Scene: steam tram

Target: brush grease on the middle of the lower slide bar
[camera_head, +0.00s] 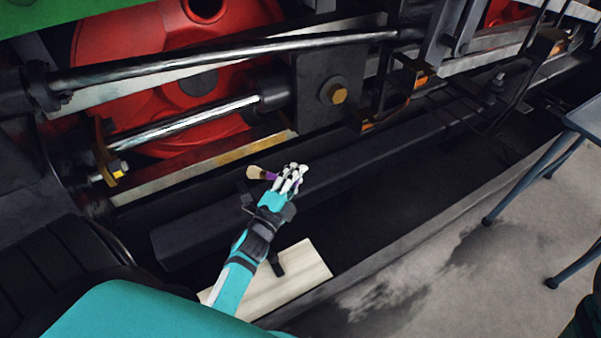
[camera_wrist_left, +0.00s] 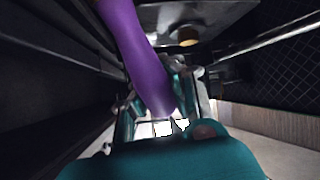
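My left gripper (camera_head: 292,178) is shut on a brush with a purple handle (camera_wrist_left: 135,50). The brush's pale bristle head (camera_head: 257,173) points left, just below the lower slide bar (camera_head: 180,175) in the head view. I cannot tell from this angle whether the bristles touch anything. The lower slide bar is a pale metal bar below the shiny rod, with a yellowish patch (camera_head: 252,148) along its right part, near the crosshead block (camera_head: 328,85). In the wrist view the purple handle runs up from between the fingers; the bristles are not seen there. My right gripper is not in view.
The shiny rod (camera_head: 190,122) and upper bar (camera_head: 220,62) run above the lower bar, before red wheels (camera_head: 170,75). A dark beam (camera_head: 380,160) lies behind the hand. A pale board (camera_head: 290,280) lies below my arm. A blue-grey stand (camera_head: 530,175) is at right.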

